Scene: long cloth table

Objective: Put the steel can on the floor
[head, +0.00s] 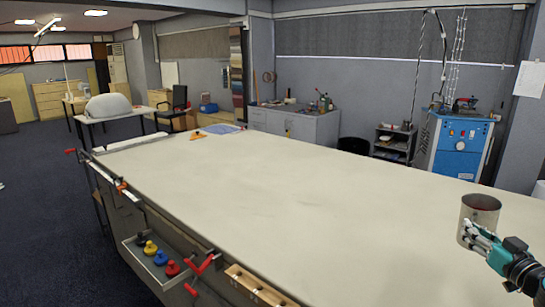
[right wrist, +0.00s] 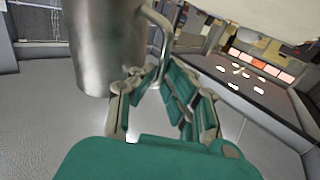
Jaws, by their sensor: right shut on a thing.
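The steel can (head: 481,208) is a grey metal mug-like cylinder at the right side of the head view, upright with its open rim up. My right gripper (head: 476,236) is at its near side. In the right wrist view, which looks upside down, the can (right wrist: 98,45) fills the upper left. Its curved handle (right wrist: 163,28) runs down between the fingers of my right gripper (right wrist: 155,88), which is shut on it. I cannot tell whether the can's base touches the table. The dark blue floor (head: 35,190) shows at the left. My left gripper is not in view.
The long cream cloth table (head: 270,190) is mostly bare. Red clamps (head: 200,265) and a tray (head: 160,262) of coloured knobs line its near edge. A blue machine (head: 455,148) stands beyond its right end. Open floor lies to the left.

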